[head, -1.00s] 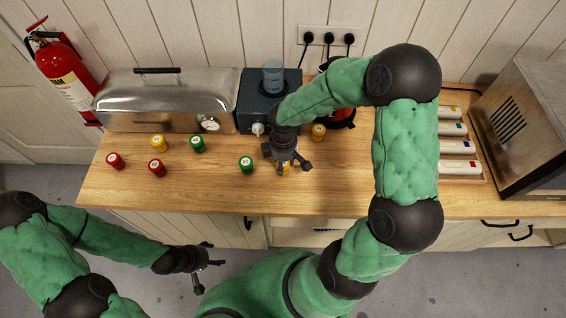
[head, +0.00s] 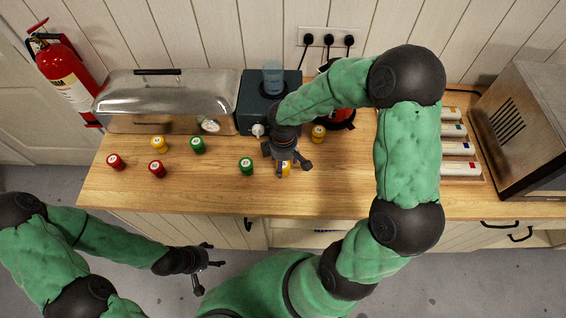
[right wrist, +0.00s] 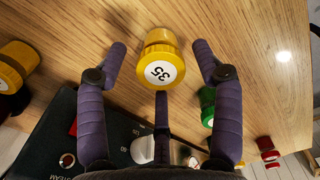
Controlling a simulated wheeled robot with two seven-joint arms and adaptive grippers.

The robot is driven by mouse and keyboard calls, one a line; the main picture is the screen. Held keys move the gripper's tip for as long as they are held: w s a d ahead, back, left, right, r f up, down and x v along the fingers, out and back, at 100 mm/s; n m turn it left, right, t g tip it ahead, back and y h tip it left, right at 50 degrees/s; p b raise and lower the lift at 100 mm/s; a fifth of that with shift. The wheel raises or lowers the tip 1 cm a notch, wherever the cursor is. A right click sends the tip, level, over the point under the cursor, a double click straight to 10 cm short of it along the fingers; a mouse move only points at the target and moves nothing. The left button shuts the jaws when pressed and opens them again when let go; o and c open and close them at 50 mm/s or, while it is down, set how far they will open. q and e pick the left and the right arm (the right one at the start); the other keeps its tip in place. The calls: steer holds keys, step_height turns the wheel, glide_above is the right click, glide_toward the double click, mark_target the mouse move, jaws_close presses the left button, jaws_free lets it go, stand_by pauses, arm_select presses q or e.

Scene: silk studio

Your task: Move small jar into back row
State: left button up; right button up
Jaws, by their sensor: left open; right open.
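A yellow-capped jar (head: 286,170), partly hidden in the head view, stands near the front of the wooden counter under my right gripper (head: 286,161). In the right wrist view, this yellow jar (right wrist: 160,60) with "35" on its lid lies between the spread fingers of the open right gripper (right wrist: 160,62), with gaps on both sides. A green jar (head: 246,166) and red jars (head: 157,168) (head: 115,161) stand to its left. Further back are a yellow jar (head: 159,143), a green jar (head: 197,144) and another yellow jar (head: 318,132). My left gripper (head: 207,267) is open and empty before the counter.
A metal bread box (head: 168,100) and a dark appliance (head: 250,102) with a blue cup (head: 272,76) stand along the back. A rack of white packs (head: 456,148) and a metal oven (head: 525,125) are at the right. The counter's front left (head: 190,195) is clear.

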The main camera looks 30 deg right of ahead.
arm_select(q)
step_height(320, 180, up, 2)
steer(key=shift+r+p, duration=0.1)
steer(key=shift+p, duration=0.85)
arm_select(e)
step_height(320, 180, up, 11)
